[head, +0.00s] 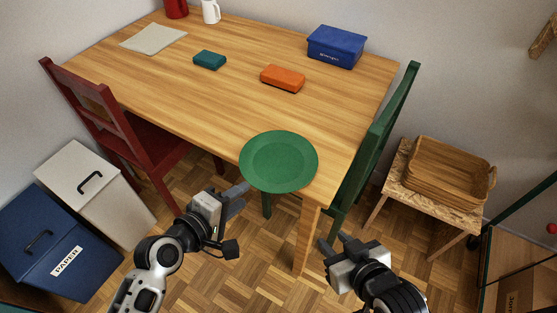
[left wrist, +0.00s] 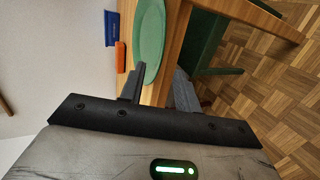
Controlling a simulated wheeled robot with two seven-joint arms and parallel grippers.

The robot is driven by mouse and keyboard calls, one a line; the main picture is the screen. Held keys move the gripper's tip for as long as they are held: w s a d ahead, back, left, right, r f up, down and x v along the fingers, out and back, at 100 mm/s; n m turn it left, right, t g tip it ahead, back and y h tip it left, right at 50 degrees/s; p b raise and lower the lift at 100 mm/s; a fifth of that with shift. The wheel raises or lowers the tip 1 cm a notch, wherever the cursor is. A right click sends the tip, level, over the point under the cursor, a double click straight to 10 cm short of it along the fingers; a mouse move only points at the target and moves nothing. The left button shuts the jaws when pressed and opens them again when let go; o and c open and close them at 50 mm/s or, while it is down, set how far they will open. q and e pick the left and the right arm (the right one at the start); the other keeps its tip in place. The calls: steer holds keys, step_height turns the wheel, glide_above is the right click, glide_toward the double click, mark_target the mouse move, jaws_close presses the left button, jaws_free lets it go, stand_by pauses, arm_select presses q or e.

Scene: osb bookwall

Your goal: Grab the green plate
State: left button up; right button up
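The green plate (head: 279,161) lies at the near corner of the wooden table (head: 215,95), close to its front edge. My left gripper (head: 244,194) is just below and left of the plate's near-left rim in the head view. Its fingers are apart with nothing held. In the left wrist view the plate (left wrist: 149,42) appears edge-on beyond the open fingers (left wrist: 158,85); whether a finger touches it I cannot tell. My right gripper (head: 331,238) is open and empty, right of the table leg and below the plate in the picture.
A dark red chair (head: 125,130) stands left of the table and a green chair (head: 375,140) right of it. A blue box (head: 337,47), an orange box (head: 283,78) and a teal box (head: 209,60) lie farther back. A stool (head: 400,199) with wooden trays stands right.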

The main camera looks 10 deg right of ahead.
mark_target(255, 184)
arm_select(q)
steer(key=x, duration=0.5)
steer(key=shift+w+a+f, duration=0.1)
steer(key=shift+w, duration=0.05)
jaws_close()
